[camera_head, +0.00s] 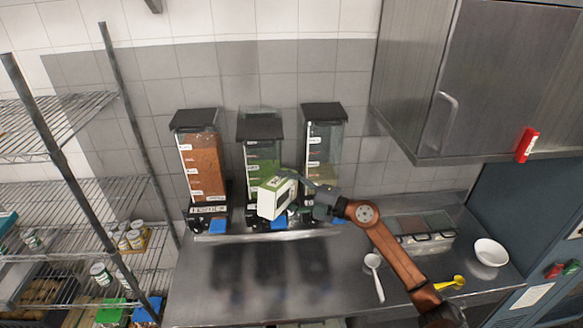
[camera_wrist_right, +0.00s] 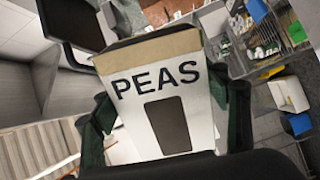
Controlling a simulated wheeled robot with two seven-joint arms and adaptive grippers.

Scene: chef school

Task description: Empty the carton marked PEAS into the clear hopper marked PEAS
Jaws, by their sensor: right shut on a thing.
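The carton marked PEAS (camera_wrist_right: 195,125) is white and green with a dark window. In the wrist view its lettering faces the camera and brown cardboard shows along its top edge. My right gripper (camera_wrist_right: 168,120) is shut on it, with fingers on both sides. In the head view the carton (camera_head: 270,203) is held tilted in front of the lower part of the middle clear hopper (camera_head: 262,155), which has green contents and a black lid. The carton hides that hopper's lower front, and its label is too small to read. My left gripper is not in view.
A clear hopper with orange-brown contents (camera_head: 200,160) stands left and one with pale and greenish contents (camera_head: 324,150) stands right. A white ladle (camera_head: 374,262), a white bowl (camera_head: 490,252) and a yellow scoop (camera_head: 452,282) lie on the steel counter (camera_head: 225,290). A steel cabinet (camera_head: 450,80) hangs at upper right.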

